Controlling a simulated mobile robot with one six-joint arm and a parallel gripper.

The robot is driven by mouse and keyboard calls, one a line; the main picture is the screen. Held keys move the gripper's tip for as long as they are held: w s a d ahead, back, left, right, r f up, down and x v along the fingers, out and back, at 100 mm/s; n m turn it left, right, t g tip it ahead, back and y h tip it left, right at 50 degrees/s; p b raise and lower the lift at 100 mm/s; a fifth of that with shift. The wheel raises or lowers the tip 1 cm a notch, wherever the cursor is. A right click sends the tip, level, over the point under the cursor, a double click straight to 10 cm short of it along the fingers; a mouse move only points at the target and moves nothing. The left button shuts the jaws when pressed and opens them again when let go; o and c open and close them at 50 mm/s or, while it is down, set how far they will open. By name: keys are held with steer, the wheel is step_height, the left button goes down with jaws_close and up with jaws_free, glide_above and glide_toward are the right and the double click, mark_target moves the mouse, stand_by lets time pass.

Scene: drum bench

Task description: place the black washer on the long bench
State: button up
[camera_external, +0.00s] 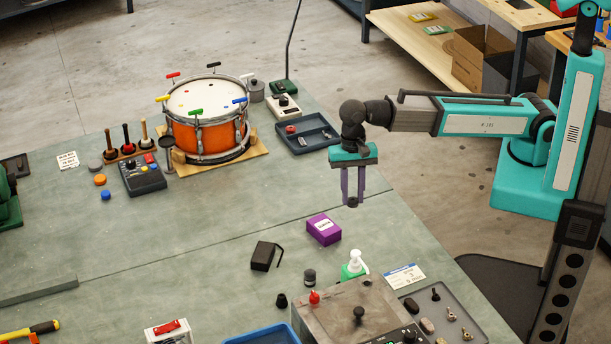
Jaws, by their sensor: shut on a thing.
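My gripper (353,201) points straight down at the centre right, above the right part of the long grey-green bench (190,240). Its two purple fingers are shut on a small dark piece, which looks like the black washer (353,203). The fingers hide part of it, so its ring shape cannot be made out. The washer appears to be held above the bench top, apart from it; the exact height cannot be told.
An orange drum (208,137) stands on a wooden board at the back. A blue-grey tray (307,134) lies behind my gripper. A purple box (323,229) sits in front of it, with a black block (265,256) and green bottle (353,265) nearer. The bench's left middle is clear.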

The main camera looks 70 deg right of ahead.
steer(key=w+d+m, duration=0.2)
steer(key=w+d, duration=0.4)
steer(key=d, duration=0.3)
steer(key=w+d+m, duration=0.1)
steer(key=w+d, duration=0.4)
steer(key=d, duration=0.4)
steer(key=w+d+n, duration=0.1)
steer(key=d+n, duration=0.1)
steer(key=d, duration=0.9)
steer(key=w+d+n, duration=0.2)
steer(key=d, duration=0.9)
steer(key=shift+w+f+n, duration=0.25)
steer(key=shift+f+n, duration=0.05)
steer(key=shift+n, duration=0.1)
